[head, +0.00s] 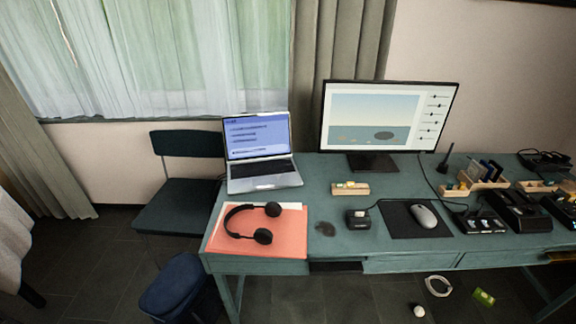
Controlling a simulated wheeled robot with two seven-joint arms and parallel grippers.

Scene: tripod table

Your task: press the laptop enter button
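An open laptop (262,174) stands at the back left of the blue-green desk (331,262). Its screen (257,136) is lit with a pale blue page and tilts back. Its dark keyboard (262,168) faces up and toward the front. The enter button is too small to make out. Nothing lies on the keyboard or covers it. Neither of my grippers shows in the head view.
Black headphones (240,230) lie on a red-orange mat (281,236) in front of the laptop. A monitor (388,117) stands to its right. A mouse (424,216) lies on a black pad (394,227). A dark chair (180,203) stands left of the desk.

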